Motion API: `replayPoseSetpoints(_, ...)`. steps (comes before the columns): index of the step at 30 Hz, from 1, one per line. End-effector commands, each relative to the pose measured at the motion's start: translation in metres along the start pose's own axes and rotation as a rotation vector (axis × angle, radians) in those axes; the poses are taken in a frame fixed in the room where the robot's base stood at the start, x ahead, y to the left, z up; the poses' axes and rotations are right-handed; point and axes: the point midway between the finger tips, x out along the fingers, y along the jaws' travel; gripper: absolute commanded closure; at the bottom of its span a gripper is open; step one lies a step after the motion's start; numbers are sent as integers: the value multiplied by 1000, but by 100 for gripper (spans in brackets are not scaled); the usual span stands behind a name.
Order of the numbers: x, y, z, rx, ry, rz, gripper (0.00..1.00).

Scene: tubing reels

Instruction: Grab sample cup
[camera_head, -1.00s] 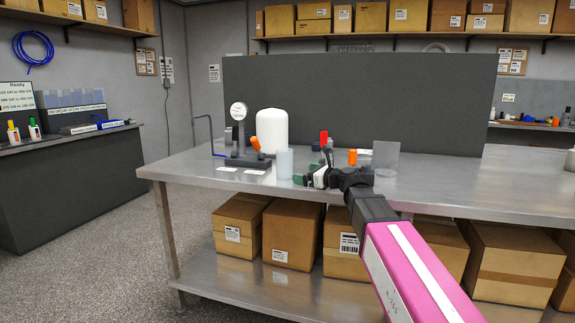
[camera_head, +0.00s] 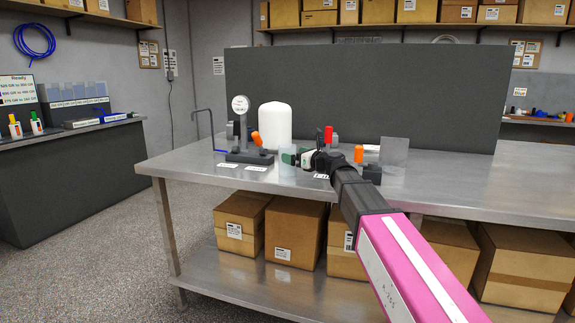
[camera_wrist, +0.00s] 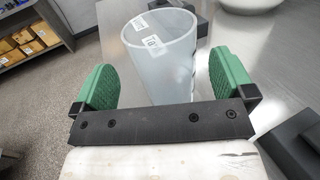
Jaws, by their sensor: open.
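The sample cup (camera_head: 287,161) is a translucent, pale, frosted cylinder standing upright near the front edge of the steel table. In the wrist view the cup (camera_wrist: 163,55) is open at the top, with small white labels near its rim. My gripper (camera_head: 291,157) is at the cup. In the wrist view my gripper (camera_wrist: 165,82) is open, with one green pad on each side of the cup. Gaps show between the pads and the cup wall. The cup's lower part is hidden behind the dark gripper bar.
A dark gauge stand (camera_head: 242,128) with an orange-handled part is left of the cup. A white rounded tank (camera_head: 275,126) stands behind it. Red-capped (camera_head: 328,137) and orange-capped (camera_head: 358,154) items and a clear plate (camera_head: 394,154) are to the right. The steel table (camera_head: 450,190) is bare at right.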

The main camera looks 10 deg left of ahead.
Motion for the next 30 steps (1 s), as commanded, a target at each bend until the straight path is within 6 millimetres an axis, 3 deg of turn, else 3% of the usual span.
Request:
replayPoseSetpoints(9,43,-4,-1,0,0,1,0)
replayPoseSetpoints(16,44,-3,-1,0,0,-1,0)
replayPoseSetpoints(17,44,-3,-1,0,0,-1,3)
replayPoseSetpoints(21,44,-3,-1,0,0,0,49)
replayPoseSetpoints(22,44,-3,-1,0,0,0,55)
replayPoseSetpoints(30,44,-3,-1,0,0,0,54)
